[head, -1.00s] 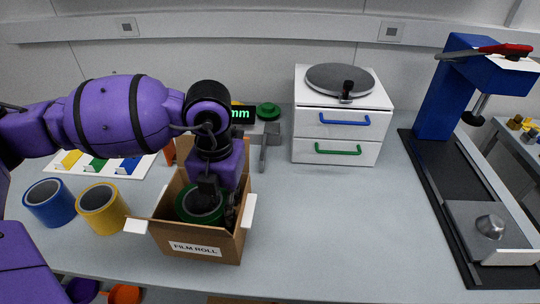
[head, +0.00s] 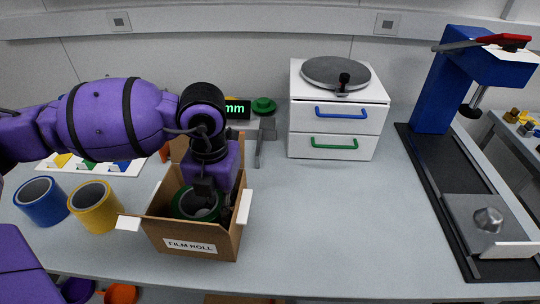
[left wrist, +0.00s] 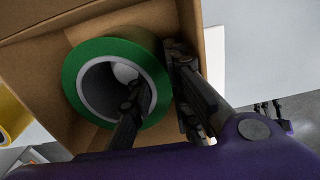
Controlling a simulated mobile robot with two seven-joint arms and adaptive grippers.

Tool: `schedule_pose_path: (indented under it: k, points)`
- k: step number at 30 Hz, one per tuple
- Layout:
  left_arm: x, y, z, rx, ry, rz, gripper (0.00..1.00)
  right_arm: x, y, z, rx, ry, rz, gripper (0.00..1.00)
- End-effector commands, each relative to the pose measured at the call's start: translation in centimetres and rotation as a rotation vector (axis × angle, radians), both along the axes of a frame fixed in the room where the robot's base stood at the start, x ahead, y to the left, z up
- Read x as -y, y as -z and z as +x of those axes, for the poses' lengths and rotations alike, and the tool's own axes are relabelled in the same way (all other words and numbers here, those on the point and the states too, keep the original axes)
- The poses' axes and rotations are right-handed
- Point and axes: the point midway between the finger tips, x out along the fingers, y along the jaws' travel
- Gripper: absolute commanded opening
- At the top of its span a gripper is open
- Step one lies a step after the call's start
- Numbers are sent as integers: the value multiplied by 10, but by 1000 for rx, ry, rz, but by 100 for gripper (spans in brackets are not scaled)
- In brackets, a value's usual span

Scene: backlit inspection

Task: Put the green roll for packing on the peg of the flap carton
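The green roll (head: 184,207) is inside the open flap carton (head: 232,232), which is labelled FILM ROLL. In the left wrist view the green roll (left wrist: 84,101) shows its pale core, with a small whitish round patch inside that may be the peg. My left gripper (head: 205,196) reaches down into the carton. In the left wrist view, one finger of the left gripper (left wrist: 160,86) is inside the core and the other is against the outer side, so it is shut on the roll's wall. I cannot tell how the roll sits on the peg. My right gripper is not in view.
A blue roll (head: 35,213) and a yellow roll (head: 83,217) stand left of the carton. A white drawer cabinet (head: 305,125) is behind right, and a blue press (head: 432,100) stands at far right. The table between carton and press is clear.

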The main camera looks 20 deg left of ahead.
Motion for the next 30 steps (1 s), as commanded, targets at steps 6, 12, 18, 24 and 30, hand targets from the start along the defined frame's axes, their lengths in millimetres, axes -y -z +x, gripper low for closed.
schedule_pose_path:
  k: [6,12,18,24,30]
  points:
    - [0,1,0,-1,0,0,38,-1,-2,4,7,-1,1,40]
    - [0,2,-1,-5,0,-1,38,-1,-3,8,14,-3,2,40]
    - [1,-14,0,0,1,-2,38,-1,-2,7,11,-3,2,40]
    - [1,-55,0,2,1,-2,38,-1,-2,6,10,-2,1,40]
    - [1,-95,0,1,-1,0,38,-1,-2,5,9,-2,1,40]
